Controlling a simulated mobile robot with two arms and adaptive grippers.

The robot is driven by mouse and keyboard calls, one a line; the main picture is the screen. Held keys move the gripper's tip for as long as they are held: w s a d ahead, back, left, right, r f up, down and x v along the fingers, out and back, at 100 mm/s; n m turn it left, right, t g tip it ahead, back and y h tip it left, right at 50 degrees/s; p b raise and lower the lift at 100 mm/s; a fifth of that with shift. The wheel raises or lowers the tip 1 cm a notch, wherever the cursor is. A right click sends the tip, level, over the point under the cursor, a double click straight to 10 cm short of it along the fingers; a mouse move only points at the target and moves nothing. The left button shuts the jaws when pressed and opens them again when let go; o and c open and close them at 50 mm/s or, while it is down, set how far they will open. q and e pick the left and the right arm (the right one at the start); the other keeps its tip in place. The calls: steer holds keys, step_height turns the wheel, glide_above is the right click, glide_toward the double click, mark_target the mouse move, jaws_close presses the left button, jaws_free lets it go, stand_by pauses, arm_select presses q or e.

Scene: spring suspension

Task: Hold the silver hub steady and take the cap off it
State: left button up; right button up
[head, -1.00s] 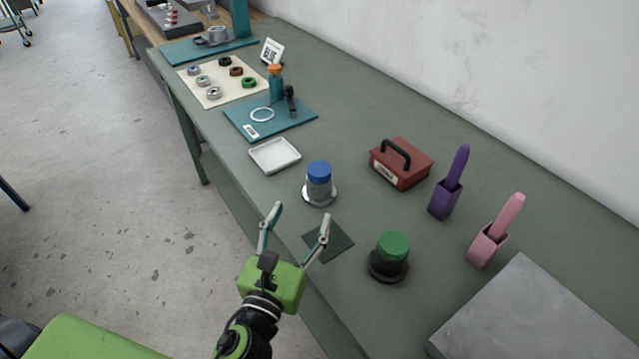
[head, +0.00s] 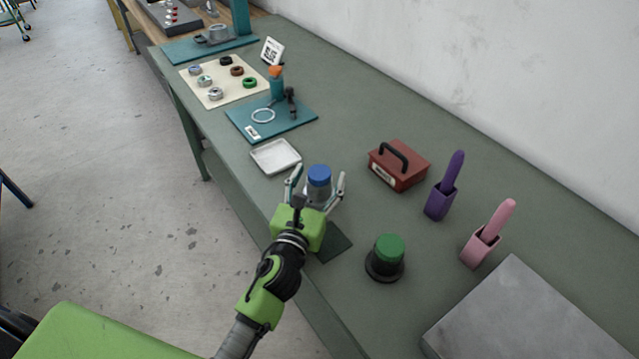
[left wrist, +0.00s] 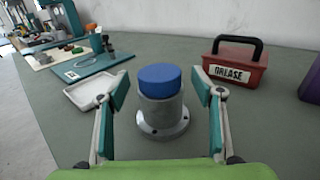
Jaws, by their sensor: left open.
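The silver hub (left wrist: 162,118) stands upright on the green bench, with a round flange at its base. A blue cap (head: 319,176) sits on top of it; the cap also shows in the left wrist view (left wrist: 159,80). My left gripper (head: 318,180) is open, with one finger on each side of the hub. In the left wrist view the fingers (left wrist: 162,92) are spread wide, and gaps show between them and the hub. In the head view my gripper hides the hub's lower part. My right gripper is not in view.
A white tray (head: 275,157) lies just left of the hub. A red grease box (head: 398,168) stands to its right. A dark hub with a green cap (head: 389,249) stands nearer. Purple (head: 439,203) and pink (head: 480,247) holders and a grey plate (head: 535,315) are further right.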

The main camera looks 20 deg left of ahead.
arm_select(q)
steer(key=shift+w, duration=0.3)
steer(key=shift+s, duration=0.1)
steer(key=c, duration=1.6)
steer(key=shift+r, duration=0.1)
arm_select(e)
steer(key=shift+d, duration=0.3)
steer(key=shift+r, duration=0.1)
arm_select(q)
steer(key=shift+r, duration=0.6)
step_height(320, 180, up, 3)
steer(key=shift+f+p, duration=0.15)
steer(key=shift+p, duration=0.45)
steer(key=shift+s+a+r, duration=1.45)
steer(key=shift+s+r, duration=0.05)
steer(key=shift+s, duration=0.35)
steer(key=shift+s+a+r, duration=1.45)
steer(key=shift+s+r, duration=0.1)
steer(key=shift+s, duration=0.25)
steer(key=shift+s+a+r, duration=1.45)
steer(key=shift+s+r, duration=0.05)
steer(key=shift+s, duration=0.35)
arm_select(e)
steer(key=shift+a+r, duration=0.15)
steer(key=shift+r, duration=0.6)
